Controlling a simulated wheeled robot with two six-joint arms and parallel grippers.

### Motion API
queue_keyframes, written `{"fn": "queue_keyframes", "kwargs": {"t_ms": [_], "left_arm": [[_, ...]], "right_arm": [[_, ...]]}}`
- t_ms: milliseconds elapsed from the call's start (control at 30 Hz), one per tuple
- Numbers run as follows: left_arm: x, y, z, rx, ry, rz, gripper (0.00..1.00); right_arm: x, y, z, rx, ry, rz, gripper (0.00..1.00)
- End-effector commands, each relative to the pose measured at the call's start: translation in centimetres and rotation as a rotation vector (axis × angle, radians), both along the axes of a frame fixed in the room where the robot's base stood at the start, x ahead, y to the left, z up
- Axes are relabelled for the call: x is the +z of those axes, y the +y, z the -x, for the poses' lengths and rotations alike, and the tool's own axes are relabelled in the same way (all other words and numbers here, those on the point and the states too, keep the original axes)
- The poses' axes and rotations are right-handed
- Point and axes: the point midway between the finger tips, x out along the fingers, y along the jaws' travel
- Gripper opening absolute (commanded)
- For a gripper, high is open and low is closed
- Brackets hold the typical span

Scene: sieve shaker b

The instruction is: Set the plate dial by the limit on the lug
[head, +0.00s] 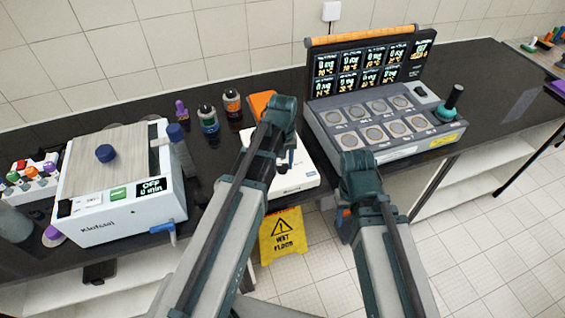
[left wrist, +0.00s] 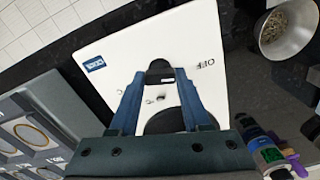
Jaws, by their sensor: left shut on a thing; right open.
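The white plate unit (head: 300,181) stands on the dark bench in the middle of the head view. It fills the middle of the left wrist view (left wrist: 110,62), with a blue label and an OFF mark at its edge. My left gripper (left wrist: 160,76) is over its face, fingers shut on the small black dial (left wrist: 160,68). A larger dark round shape lies below, partly hidden by the gripper. In the head view my left arm covers part of the unit. My right gripper (head: 343,228) hangs low in front of the bench, open. I cannot make out a lug or its writing.
A white shaker box (head: 120,212) reading OFF, 0 min stands left. A grey multi-pan unit with a lit display (head: 370,65) stands right. Bottles (head: 208,119) stand behind. A yellow wet-floor sign (head: 282,235) is below the bench. The bench's far right is mostly clear.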

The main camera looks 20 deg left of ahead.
Motion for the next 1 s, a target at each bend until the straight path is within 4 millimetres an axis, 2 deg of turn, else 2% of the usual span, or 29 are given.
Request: {"fn": "queue_keyframes", "kwargs": {"t_ms": [33,133,367,567,1000], "left_arm": [[0.0,0.0,0.0,0.0,0.0,0.0,0.16],[-0.01,0.0,0.0,0.0,0.0,0.0,0.0],[-0.01,0.0,0.0,-0.014,0.0,0.0,0.0],[-0.01,0.01,0.0,-0.099,0.0,0.0,0.0],[-0.01,0.04,0.01,-0.476,0.0,0.0,0.0]], "right_arm": [[0.0,0.0,0.0,0.0,0.0,0.0,0.5],[-0.01,0.0,0.0,0.0,0.0,0.0,0.5],[-0.01,0.0,0.0,0.0,0.0,0.0,0.5],[-0.01,0.0,0.0,0.0,0.0,0.0,0.5],[-0.01,0.0,0.0,0.0,0.0,0.0,0.5]]}}
